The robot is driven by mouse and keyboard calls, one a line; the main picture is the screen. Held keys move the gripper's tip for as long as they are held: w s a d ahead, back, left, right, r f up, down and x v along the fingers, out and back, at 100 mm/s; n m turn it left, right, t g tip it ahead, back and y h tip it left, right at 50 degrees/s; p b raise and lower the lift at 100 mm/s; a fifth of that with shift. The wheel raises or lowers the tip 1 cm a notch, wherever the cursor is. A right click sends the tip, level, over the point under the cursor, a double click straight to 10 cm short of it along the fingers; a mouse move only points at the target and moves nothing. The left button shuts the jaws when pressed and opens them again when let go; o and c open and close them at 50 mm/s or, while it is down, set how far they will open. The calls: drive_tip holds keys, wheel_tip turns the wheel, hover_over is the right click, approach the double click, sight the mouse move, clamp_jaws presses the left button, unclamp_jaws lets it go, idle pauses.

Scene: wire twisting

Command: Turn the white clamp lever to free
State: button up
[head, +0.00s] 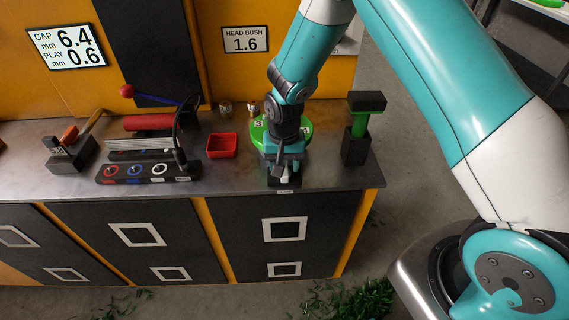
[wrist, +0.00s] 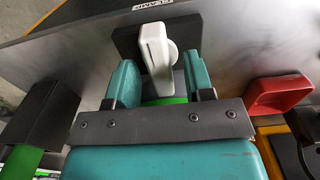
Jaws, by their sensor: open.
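The white clamp lever (wrist: 153,47) stands on a dark base plate (wrist: 126,42) in the wrist view, with a round pivot on its right side. My gripper (wrist: 158,72) is open, and its two teal fingers are apart on either side of the lever's near end. I cannot tell whether either finger touches it. In the head view my gripper (head: 283,168) points down near the front edge of the bench. There the lever (head: 285,180) shows only as a small white patch, mostly hidden by my gripper. A label reading CLAMP (wrist: 236,3) is at the top of the wrist view.
A green round disc (head: 258,133) lies behind my gripper. A red tray (head: 222,146) is to the left, and a black block with a green stem (head: 361,125) to the right. A dark panel with coloured rings (head: 148,172) is farther left. Bare metal bench (head: 325,176) lies right of the gripper.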

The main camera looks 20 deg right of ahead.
drive_tip(key=shift+f, duration=0.35)
clamp_jaws()
